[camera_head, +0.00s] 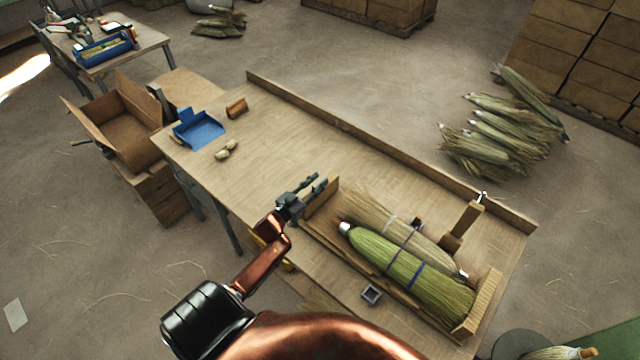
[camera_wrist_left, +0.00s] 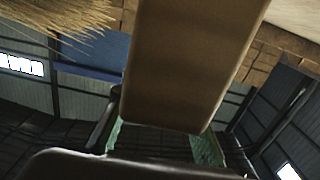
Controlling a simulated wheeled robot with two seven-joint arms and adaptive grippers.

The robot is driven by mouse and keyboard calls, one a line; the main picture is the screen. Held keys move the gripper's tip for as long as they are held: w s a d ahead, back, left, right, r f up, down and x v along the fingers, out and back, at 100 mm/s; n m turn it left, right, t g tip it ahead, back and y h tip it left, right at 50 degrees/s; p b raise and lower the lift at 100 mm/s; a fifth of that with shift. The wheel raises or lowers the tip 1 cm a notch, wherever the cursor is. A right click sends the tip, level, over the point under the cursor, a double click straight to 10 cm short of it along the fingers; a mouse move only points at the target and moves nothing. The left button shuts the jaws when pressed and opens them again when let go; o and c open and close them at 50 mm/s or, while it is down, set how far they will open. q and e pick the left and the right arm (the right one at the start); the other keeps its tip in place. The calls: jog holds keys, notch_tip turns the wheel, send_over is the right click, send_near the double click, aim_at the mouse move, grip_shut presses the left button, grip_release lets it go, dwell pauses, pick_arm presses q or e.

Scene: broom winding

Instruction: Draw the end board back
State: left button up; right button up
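The end board (camera_head: 322,201) is a small upright wooden board at the left end of the wooden tray (camera_head: 340,249) on the bench. My left gripper (camera_head: 316,184) is at the board's left side, close to its top edge. In the left wrist view a broad brown board (camera_wrist_left: 190,65) fills the middle, near a dark finger. A green broom (camera_head: 405,270) with purple bands and a pale straw bundle (camera_head: 395,225) lie right of the end board. My right gripper is out of view.
A wooden post with a metal tip (camera_head: 466,220) stands behind the brooms. A small grey square piece (camera_head: 371,294) lies in front of the tray. A blue dustpan (camera_head: 199,130) and a wooden block (camera_head: 236,108) are at the far left. The bench's middle is clear.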

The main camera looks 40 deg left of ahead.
pick_arm(q)
jog(key=shift+o, duration=0.4)
jog(key=shift+d, duration=0.1)
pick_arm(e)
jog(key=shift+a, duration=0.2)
pick_arm(q)
jog(key=shift+d, duration=0.1)
jog(key=s, duration=1.2)
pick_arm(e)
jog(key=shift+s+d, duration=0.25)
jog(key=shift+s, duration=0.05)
pick_arm(q)
jog(key=shift+w, duration=0.1)
